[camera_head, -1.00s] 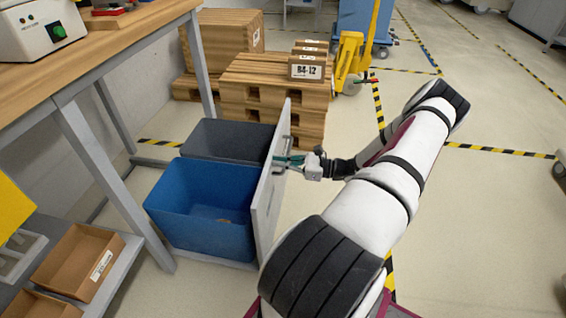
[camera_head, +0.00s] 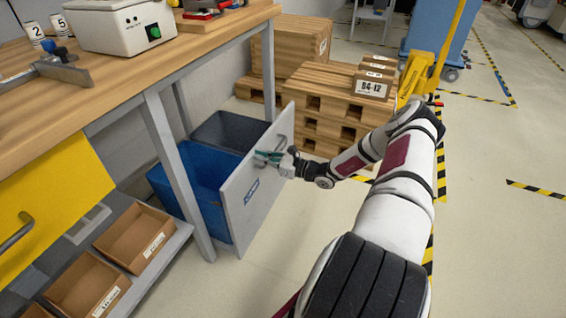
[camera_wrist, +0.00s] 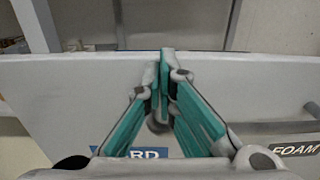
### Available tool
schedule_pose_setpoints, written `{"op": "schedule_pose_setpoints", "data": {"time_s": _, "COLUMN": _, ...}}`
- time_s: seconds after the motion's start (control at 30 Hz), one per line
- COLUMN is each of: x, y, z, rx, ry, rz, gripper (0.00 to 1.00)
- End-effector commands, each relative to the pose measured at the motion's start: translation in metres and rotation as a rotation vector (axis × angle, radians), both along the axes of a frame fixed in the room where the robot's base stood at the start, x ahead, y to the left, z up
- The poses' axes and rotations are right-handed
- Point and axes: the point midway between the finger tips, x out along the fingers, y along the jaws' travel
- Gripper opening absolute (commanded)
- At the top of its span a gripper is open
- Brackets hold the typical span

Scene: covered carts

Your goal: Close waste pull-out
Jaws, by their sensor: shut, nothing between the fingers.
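The waste pull-out's light grey front panel (camera_head: 255,195) stands out from under the workbench. Behind it are a blue bin (camera_head: 200,185) and a dark grey bin (camera_head: 232,131), both partly hidden by the panel and a bench leg. My gripper (camera_head: 262,157) is at the upper part of the panel's outer face, with its fingers together and empty. In the wrist view the gripper's teal fingers (camera_wrist: 163,90) meet in front of the panel (camera_wrist: 80,90). A bar handle (camera_wrist: 275,126) shows to their right, outside the fingers. Whether the fingertips touch the panel is hard to tell.
The workbench (camera_head: 120,80) has a grey leg (camera_head: 180,175) close to the bins. A yellow drawer front (camera_head: 50,190) and cardboard trays (camera_head: 135,237) lie to the left. Pallets with boxes (camera_head: 335,105) stand behind.

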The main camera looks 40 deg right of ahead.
Motion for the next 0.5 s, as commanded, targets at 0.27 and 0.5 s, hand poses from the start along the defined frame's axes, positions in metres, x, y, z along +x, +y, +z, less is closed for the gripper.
{"op": "schedule_pose_setpoints", "data": {"time_s": 0.27, "x": 0.061, "y": 0.026, "z": -0.001, "rx": 0.000, "ry": 0.000, "rz": 0.001, "gripper": 0.00}}
{"op": "schedule_pose_setpoints", "data": {"time_s": 0.5, "x": 0.092, "y": 0.038, "z": -0.001, "rx": -0.001, "ry": 0.000, "rz": 0.000, "gripper": 0.00}}
